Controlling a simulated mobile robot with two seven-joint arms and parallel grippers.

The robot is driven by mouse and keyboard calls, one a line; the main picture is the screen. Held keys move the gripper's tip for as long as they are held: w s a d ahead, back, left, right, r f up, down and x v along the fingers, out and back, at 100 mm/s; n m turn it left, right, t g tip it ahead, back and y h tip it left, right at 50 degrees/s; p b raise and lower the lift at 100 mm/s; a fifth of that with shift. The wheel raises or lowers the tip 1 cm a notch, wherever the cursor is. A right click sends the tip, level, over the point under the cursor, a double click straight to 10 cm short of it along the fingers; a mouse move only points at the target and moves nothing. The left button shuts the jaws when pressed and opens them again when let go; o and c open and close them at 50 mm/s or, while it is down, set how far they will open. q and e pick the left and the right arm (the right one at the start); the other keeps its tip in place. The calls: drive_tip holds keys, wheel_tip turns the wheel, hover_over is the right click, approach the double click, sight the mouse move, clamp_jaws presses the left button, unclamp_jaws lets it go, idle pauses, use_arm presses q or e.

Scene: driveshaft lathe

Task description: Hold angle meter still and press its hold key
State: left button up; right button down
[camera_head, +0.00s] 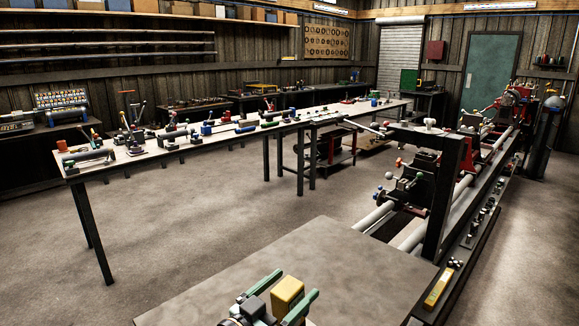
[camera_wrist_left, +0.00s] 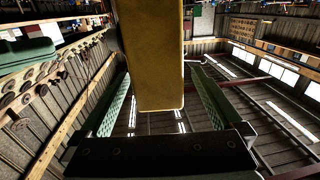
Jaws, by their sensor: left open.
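My left gripper (camera_head: 283,293) is at the bottom of the head view, over the grey table top, with its two green fingers apart. A plain yellow block (camera_head: 287,295) sits between the fingers, possibly the angle meter. In the left wrist view the yellow block (camera_wrist_left: 152,60) fills the top middle, between the green fingers (camera_wrist_left: 157,105). I cannot tell whether either finger touches it. No key or display shows on its visible faces. My right gripper cannot be made out in either view.
The grey table top (camera_head: 220,285) looks otherwise bare. The lathe (camera_head: 430,190) stands to the right, with a flat yellow item (camera_head: 437,288) on its front ledge. A long bench (camera_head: 150,155) with many tools runs behind. Open floor (camera_head: 200,215) lies between.

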sight(278, 299)
use_arm(q)
drive_tip(key=shift+r, duration=0.1)
idle(0.3)
drive_tip(key=shift+p+v, duration=0.8)
drive_tip(key=shift+v, duration=2.15)
